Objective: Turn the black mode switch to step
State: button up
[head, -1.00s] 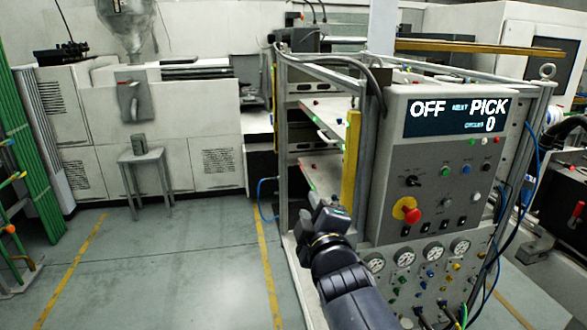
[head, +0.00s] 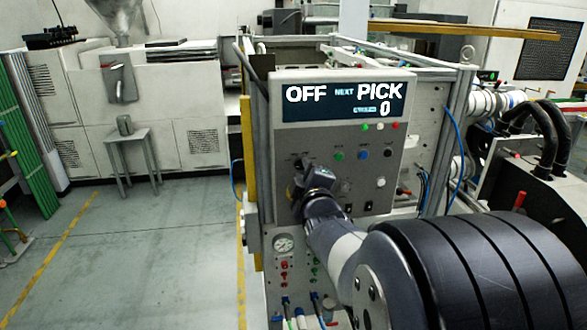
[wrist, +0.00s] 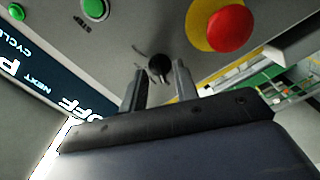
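The black mode switch (wrist: 158,68) is a small dark knob on the grey control panel (head: 395,150). In the wrist view it sits between the two fingertips of my gripper (wrist: 159,75). The fingers are apart, with a visible gap on each side of the knob. In the head view my gripper (head: 300,188) is at the left part of the panel and largely hides the switch. The display (head: 343,101) above reads OFF, NEXT PICK and 0.
A red stop button (wrist: 230,28) on a yellow plate is close to the fingers in the wrist view. Green buttons (wrist: 95,9) lie on the other side. Gauges (head: 284,244) and hoses are below the panel. Open floor lies to the left.

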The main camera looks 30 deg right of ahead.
jog(key=shift+w+d, duration=0.1)
jog(key=shift+w, duration=0.05)
jog(key=shift+c, duration=0.3)
grip_shut()
